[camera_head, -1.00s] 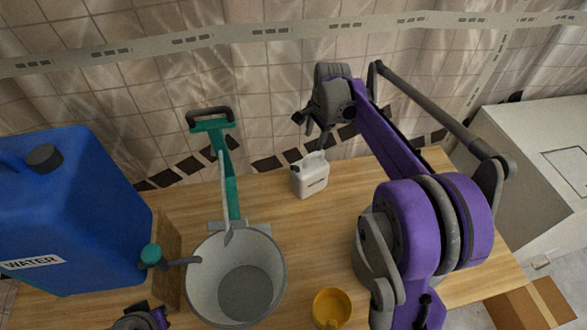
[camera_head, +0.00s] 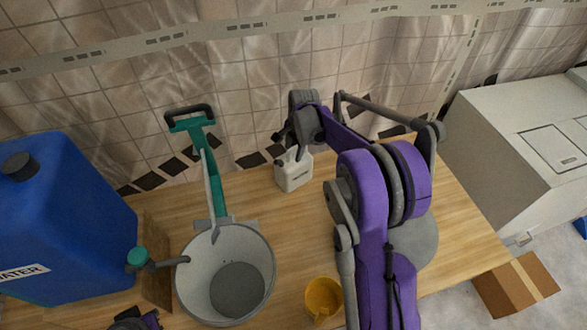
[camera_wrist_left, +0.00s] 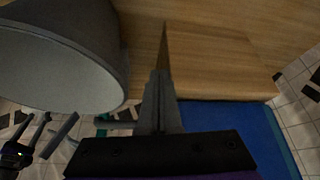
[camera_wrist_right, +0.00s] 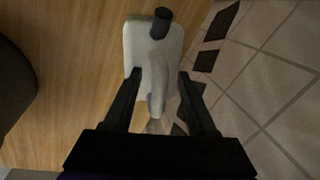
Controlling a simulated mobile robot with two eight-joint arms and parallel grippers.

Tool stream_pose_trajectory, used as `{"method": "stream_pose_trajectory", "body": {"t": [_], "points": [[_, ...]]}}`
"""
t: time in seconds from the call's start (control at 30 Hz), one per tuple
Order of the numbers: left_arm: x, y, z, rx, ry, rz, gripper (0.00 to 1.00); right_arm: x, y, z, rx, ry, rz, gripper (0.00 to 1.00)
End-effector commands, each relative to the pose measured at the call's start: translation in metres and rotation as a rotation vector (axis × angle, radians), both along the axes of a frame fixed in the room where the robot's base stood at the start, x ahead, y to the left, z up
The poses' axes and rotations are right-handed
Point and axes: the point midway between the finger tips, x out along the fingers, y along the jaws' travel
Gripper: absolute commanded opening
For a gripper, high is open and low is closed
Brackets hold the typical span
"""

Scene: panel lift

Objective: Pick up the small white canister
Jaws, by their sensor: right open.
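The small white canister (camera_head: 293,173) stands upright on the wooden table near the tiled wall. In the right wrist view its pale top and dark cap (camera_wrist_right: 161,20) show between and beyond my fingers. My right gripper (camera_head: 291,152) is open just above the canister, with its fingertips (camera_wrist_right: 158,76) on either side of the handle. I cannot tell if they touch it. My left gripper (camera_wrist_left: 158,75) shows its fingers close together, seemingly with nothing held. In the head view only part of the left arm shows at the bottom edge.
A grey bucket (camera_head: 190,277) stands left of centre, with a green-handled tool (camera_head: 216,180) behind it. A blue water container (camera_head: 70,220) and a wooden board (camera_head: 156,262) are at left. A yellow cup (camera_head: 323,298) is in front. A white cabinet (camera_head: 490,145) stands right.

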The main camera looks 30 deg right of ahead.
Motion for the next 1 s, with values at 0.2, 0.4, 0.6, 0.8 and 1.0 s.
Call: {"method": "stream_pose_trajectory", "body": {"t": [0.2,0.4,0.6,0.8,1.0], "points": [[-0.0001,0.0,0.0,0.0,0.0,0.0,0.0,-0.0001,0.0001,0.0003,0.0,0.0,0.0,0.43],[-0.0001,0.0,0.0,0.0,0.0,0.0,0.0,-0.0001,0.0001,0.0004,0.0,0.0,0.0,0.07],[-0.0001,0.0,0.0,0.0,0.0,0.0,0.0,-0.0001,0.0001,0.0006,0.0,0.0,0.0,0.0],[0.0,0.0,0.0,0.0,0.0,0.0,0.0,-0.0002,0.0001,0.0014,0.0,-0.001,0.0,0.0],[0.0,0.0,0.0002,0.0,0.0,0.0,0.0,0.0,0.0001,0.0037,0.0,-0.001,0.0,0.0]]}}
